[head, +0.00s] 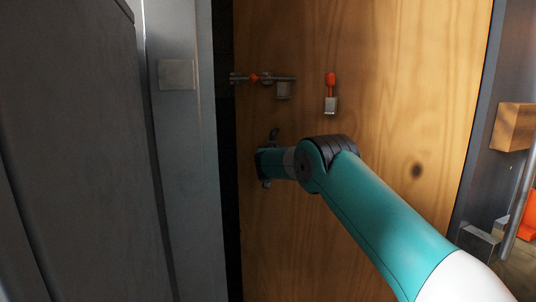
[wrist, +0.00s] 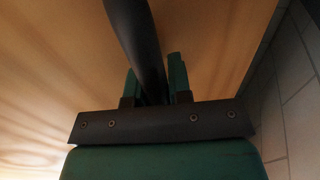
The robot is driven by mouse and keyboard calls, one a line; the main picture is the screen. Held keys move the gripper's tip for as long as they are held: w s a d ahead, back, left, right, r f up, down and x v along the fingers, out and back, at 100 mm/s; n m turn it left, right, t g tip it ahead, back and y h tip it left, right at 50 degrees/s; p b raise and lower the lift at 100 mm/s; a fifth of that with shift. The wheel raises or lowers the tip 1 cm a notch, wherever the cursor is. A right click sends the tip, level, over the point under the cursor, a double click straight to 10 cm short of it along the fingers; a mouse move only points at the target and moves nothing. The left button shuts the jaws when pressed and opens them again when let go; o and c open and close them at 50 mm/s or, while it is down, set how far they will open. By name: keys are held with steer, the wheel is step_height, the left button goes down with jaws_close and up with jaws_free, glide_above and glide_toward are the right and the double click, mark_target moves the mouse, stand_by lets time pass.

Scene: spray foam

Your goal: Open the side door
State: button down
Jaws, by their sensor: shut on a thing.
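The side door (head: 400,60) is a wooden panel that fills the middle of the head view; its wood also shows in the wrist view (wrist: 220,40). A dark handle (wrist: 135,35) runs between my gripper's two green fingers (wrist: 153,75) in the wrist view. My gripper is shut on this handle. In the head view the handle's upper end (head: 274,133) shows above my gripper (head: 266,165), near the door's left edge. My wrist hides most of the handle there. I cannot tell whether the door stands slightly ajar.
A metal bolt with an orange part (head: 265,78) sits on the door above my gripper. An orange-handled metal piece (head: 331,92) is fixed to its right. A grey frame (head: 180,130) and dark panel (head: 75,130) stand left. A wooden block (head: 514,127) is at right.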

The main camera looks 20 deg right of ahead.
steer(key=shift+d+f, duration=0.1)
steer(key=shift+d, duration=0.3)
steer(key=c, duration=1.1)
jaws_free()
steer(key=shift+s, duration=0.1)
steer(key=shift+o, duration=0.2)
steer(key=shift+a, duration=0.3)
steer(key=b+v, duration=0.4)
steer(key=v, duration=1.3)
steer(key=shift+s+a, duration=0.1)
